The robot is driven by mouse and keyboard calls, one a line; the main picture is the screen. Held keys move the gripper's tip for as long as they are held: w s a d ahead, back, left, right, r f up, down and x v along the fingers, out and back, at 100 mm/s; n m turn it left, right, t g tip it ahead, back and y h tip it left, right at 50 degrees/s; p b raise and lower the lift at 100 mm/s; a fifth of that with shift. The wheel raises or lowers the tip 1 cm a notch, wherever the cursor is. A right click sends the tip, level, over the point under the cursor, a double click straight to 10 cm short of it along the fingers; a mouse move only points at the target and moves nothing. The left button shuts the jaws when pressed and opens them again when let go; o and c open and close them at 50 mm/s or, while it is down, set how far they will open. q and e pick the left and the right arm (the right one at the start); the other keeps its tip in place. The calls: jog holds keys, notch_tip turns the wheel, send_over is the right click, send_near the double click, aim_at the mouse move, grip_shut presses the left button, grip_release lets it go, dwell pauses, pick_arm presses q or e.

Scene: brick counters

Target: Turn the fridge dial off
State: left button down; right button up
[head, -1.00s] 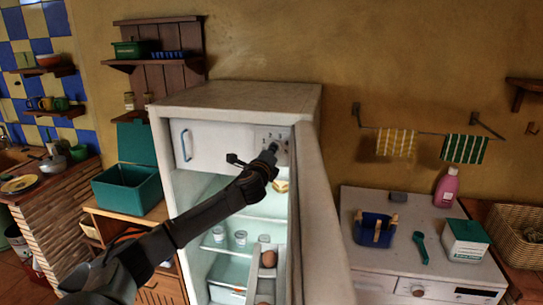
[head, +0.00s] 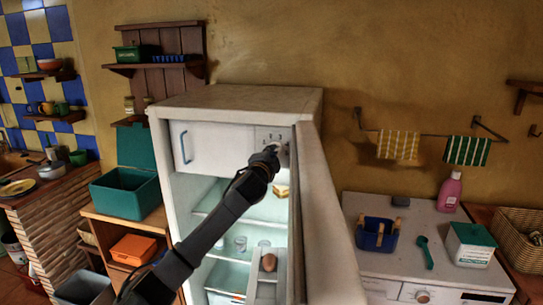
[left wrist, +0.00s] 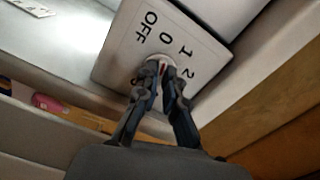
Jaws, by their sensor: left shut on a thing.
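The white fridge (head: 235,98) stands open, with its door (head: 322,220) swung out to the right. Its control panel (head: 266,133) is at the top right inside, beside the closed freezer flap (head: 213,148). In the left wrist view the panel (left wrist: 135,40) carries the marks OFF, 0, 1, 2 and a partly hidden one. The fingers partly hide the dial. My right gripper is not in view.
The open door leaves little room to the right of the gripper. A washing machine (head: 390,268) with a blue basket (head: 377,233) stands beyond the door.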

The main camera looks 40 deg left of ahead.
pick_arm(q)
jog(key=shift+f+n, duration=0.1)
jog(key=shift+n, duration=0.5)
jog(key=c, duration=1.5)
grip_release()
jog(key=shift+o, duration=0.2)
jog(key=v, duration=1.2)
